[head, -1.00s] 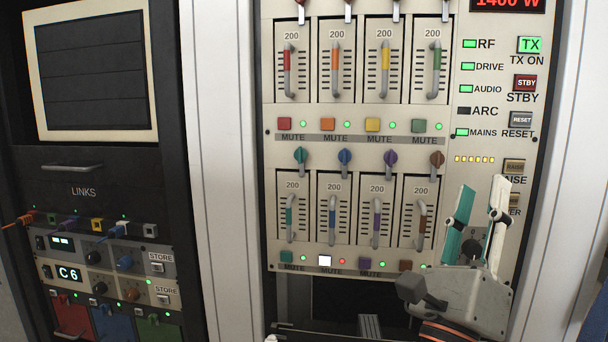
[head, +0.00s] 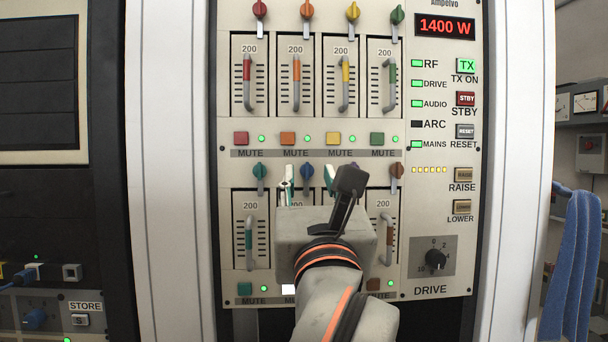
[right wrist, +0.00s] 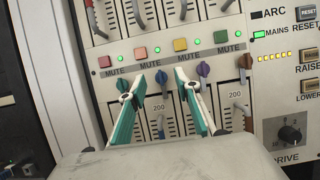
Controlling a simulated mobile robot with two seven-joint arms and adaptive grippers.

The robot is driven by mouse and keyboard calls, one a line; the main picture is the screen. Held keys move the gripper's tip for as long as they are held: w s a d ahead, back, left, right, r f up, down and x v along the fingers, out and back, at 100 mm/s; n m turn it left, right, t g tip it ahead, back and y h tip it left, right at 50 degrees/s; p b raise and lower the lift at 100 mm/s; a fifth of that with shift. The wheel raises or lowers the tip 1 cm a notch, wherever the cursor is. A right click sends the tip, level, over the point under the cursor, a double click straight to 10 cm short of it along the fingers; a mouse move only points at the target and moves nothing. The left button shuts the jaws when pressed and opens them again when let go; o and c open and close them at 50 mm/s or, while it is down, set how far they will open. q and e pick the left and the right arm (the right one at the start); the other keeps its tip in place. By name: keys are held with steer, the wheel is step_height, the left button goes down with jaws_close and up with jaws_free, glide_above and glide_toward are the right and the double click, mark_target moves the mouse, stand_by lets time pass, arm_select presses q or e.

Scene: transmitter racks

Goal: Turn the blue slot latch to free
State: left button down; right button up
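The blue slot latch (head: 308,171) is a small blue knob with a grey lever pointing down, in the lower row of the pale panel. It also shows in the right wrist view (right wrist: 161,77). My right gripper (head: 309,174) is open in front of it, with one teal-and-white finger on each side. In the right wrist view the right gripper's fingertips (right wrist: 160,75) flank the latch with gaps; contact is not visible. The slot below the blue latch is mostly hidden by my gripper in the head view. My left gripper is not in view.
The teal latch (head: 260,172) is left of my fingers. The purple latch (right wrist: 203,69) is just right of the right finger, and the brown latch (head: 397,171) is farther right. MUTE buttons sit above.

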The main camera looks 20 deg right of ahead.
mark_target(307, 166)
steer(key=x, duration=0.2)
steer(key=shift+w+f, duration=0.1)
steer(key=shift+w, duration=0.2)
steer(key=shift+w+d+r+b, duration=0.3)
steer(key=shift+w+r, duration=0.1)
steer(key=shift+w, duration=0.15)
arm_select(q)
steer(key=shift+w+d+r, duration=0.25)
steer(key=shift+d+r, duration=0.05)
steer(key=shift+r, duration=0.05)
arm_select(e)
steer(key=shift+a, duration=0.1)
jaws_close()
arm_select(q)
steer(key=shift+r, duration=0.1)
